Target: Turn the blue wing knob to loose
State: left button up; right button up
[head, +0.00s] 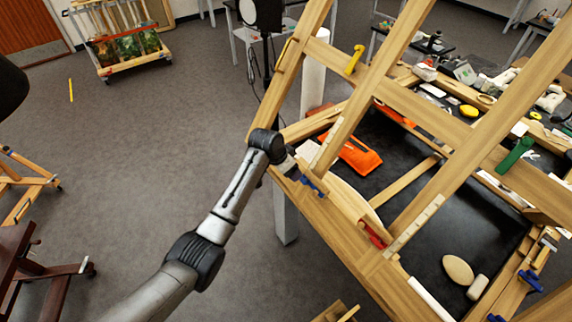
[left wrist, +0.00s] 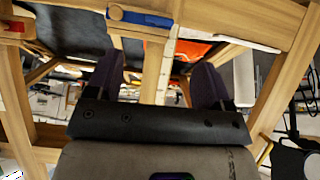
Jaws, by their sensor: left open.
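A blue wing knob (head: 312,184) sits on the wooden easel frame, just past the end of my left arm in the head view. In the left wrist view a blue piece, seemingly this knob (left wrist: 140,17), lies along the wooden beam near the top, beyond the fingertips. My left gripper (head: 290,165) is open, its two dark fingers apart in the left wrist view (left wrist: 157,72). Nothing is seen held between them, and the knob appears apart from them. The fingertips are hard to make out in the head view. My right gripper is not in view.
The wooden frame (head: 345,247) slants over a dark table with an orange tool (head: 350,153). A red knob (head: 374,235), a green knob (head: 515,154) and a yellow one (head: 355,59) are also on the frame. Open grey floor (head: 170,130) lies left.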

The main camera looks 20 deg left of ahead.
pick_arm(q)
jog(key=shift+v, duration=0.9)
notch_tip(320, 180, up, 13)
jog(key=n+t+y, duration=0.2)
jog(key=n+t, duration=0.1)
jog(key=t, duration=0.1)
jog(key=s+r+n+t+p, duration=0.1)
jog(key=s+r+t, duration=0.2)
jog(key=s+r, duration=0.4)
jog(key=s+d+f+g+p, duration=0.1)
jog(key=s+f+g+p, duration=0.1)
jog(key=s+f, duration=0.5)
jog(key=s+d+f+g+p, duration=0.1)
jog(key=s+f+g+p, duration=0.2)
jog(key=s, duration=1.6)
jog(key=s+f+g+p, duration=0.2)
jog(key=s+f, duration=0.9)
jog(key=s, duration=0.2)
jog(key=shift+s+d+f+g+y+p, duration=0.3)
jog(key=shift+s+d+g+p, duration=0.05)
jog(key=shift+s+d+g, duration=0.05)
